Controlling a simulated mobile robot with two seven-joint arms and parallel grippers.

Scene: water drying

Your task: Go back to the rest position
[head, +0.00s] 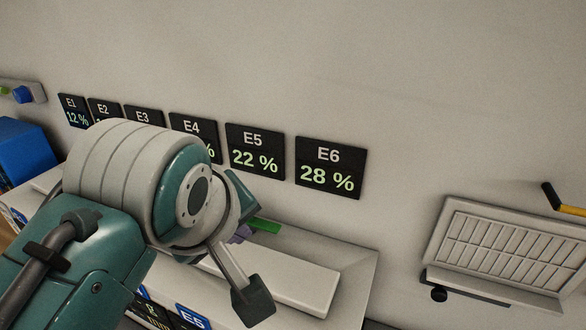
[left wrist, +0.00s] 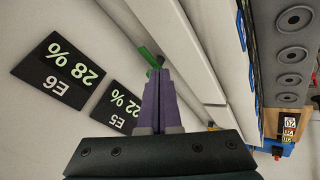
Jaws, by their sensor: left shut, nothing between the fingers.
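My left gripper (head: 241,233) is partly hidden behind its own wrist in the head view, close to the pale shelf unit under the wall signs. In the left wrist view its purple fingers (left wrist: 159,95) are together, with nothing held between them. A small green piece (head: 264,226) shows just beyond the fingers. In the left wrist view the green piece (left wrist: 147,56) lies past the fingertips; I cannot tell whether they touch. My right gripper is in neither view.
Black signs E1 to E6 line the wall; E5 (head: 255,149) reads 22 % and E6 (head: 330,167) reads 28 %. A pale ledge (head: 310,281) runs below. A slatted vent panel (head: 510,250) is at right, a blue box (head: 24,150) at left. Grey round fittings (left wrist: 292,54) show in the wrist view.

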